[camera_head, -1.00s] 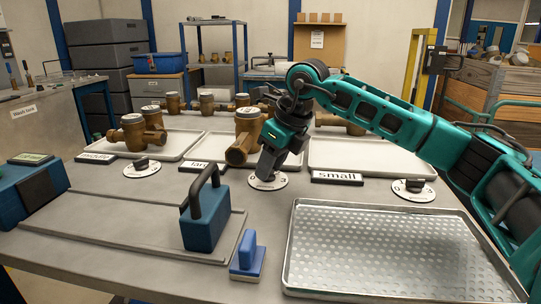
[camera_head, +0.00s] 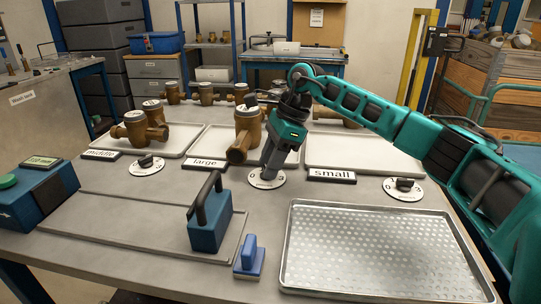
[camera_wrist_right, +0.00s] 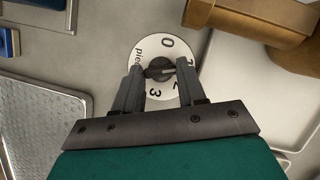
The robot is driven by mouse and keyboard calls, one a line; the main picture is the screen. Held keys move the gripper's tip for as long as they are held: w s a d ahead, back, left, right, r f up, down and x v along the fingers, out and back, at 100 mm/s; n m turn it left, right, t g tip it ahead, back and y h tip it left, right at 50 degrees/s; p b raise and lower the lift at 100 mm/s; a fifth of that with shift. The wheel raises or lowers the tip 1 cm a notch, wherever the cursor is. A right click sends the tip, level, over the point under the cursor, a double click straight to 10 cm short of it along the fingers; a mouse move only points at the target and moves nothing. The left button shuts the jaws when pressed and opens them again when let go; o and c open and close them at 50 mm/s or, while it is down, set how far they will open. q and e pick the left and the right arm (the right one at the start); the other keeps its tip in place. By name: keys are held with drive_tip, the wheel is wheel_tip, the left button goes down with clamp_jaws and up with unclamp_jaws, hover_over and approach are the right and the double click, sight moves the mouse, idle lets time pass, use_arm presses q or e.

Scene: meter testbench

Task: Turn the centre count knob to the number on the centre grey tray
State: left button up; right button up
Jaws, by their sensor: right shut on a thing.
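The centre count knob (camera_wrist_right: 158,70) is small and dark, on a round white dial (camera_wrist_right: 145,52) marked 0, 2, 3 and a partly hidden 1. Its pale pointer mark lies toward the right, near the 1. In the head view the centre dial (camera_head: 254,184) lies in front of the "large" label (camera_head: 204,164). My right gripper (camera_head: 268,172) reaches down and is shut on the knob; its fingers (camera_wrist_right: 159,75) flank it in the wrist view. The centre grey tray (camera_head: 206,145) carries a brass meter (camera_head: 247,130); my arm hides part of the tray. My left gripper is not in view.
Left dial (camera_head: 147,166) and right dial (camera_head: 403,189) stand on either side. A perforated metal tray (camera_head: 380,250) fills the right front. A blue block with handle (camera_head: 208,225) and a small blue stamp-like block (camera_head: 249,260) stand in front of the centre dial.

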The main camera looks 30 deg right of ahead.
drive_tip(key=shift+n, duration=0.5)
drive_tip(key=o, duration=1.1)
drive_tip(key=shift+c, duration=0.2)
drive_tip(key=shift+r, duration=0.1)
drive_tip(key=w+p+v, duration=0.1)
drive_tip(key=p+v, duration=0.1)
drive_tip(key=v, duration=1)
drive_tip(key=shift+s+d+r, duration=0.2)
drive_tip(key=shift+s+r, duration=0.1)
